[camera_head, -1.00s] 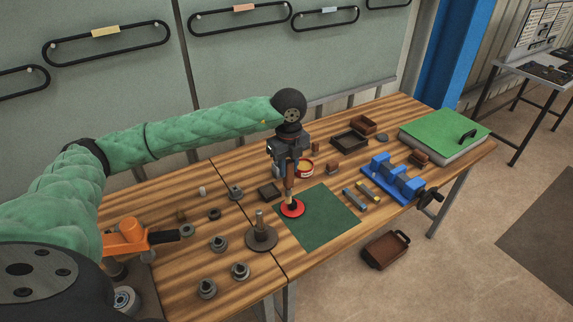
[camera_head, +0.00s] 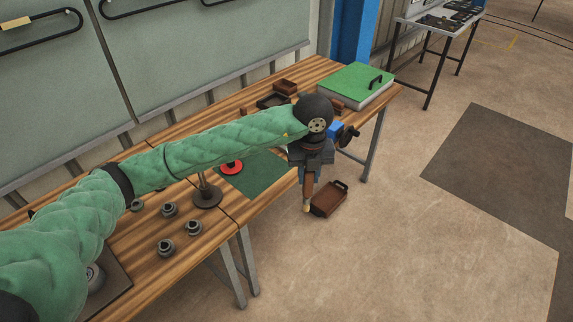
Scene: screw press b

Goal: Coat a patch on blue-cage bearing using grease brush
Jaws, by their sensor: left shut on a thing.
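My left gripper (camera_head: 309,172) is shut on the grease brush (camera_head: 306,203), which has a brown handle and a pale tip pointing down. In the picture they are past the table's front edge, just left of a brown tray. A red disc (camera_head: 231,168) lies on the green mat (camera_head: 262,176), partly hidden behind my left arm. The brush appears clear of the disc and mat. I cannot make out a blue-cage bearing. My arm covers much of the table. My right gripper is not in view.
The brown handled tray (camera_head: 329,199) is beyond the table's front edge. A spindle on a round base (camera_head: 207,196) and several grey parts (camera_head: 193,227) stand at the left. A blue fixture (camera_head: 336,130) and a green-topped case (camera_head: 356,83) are at the right.

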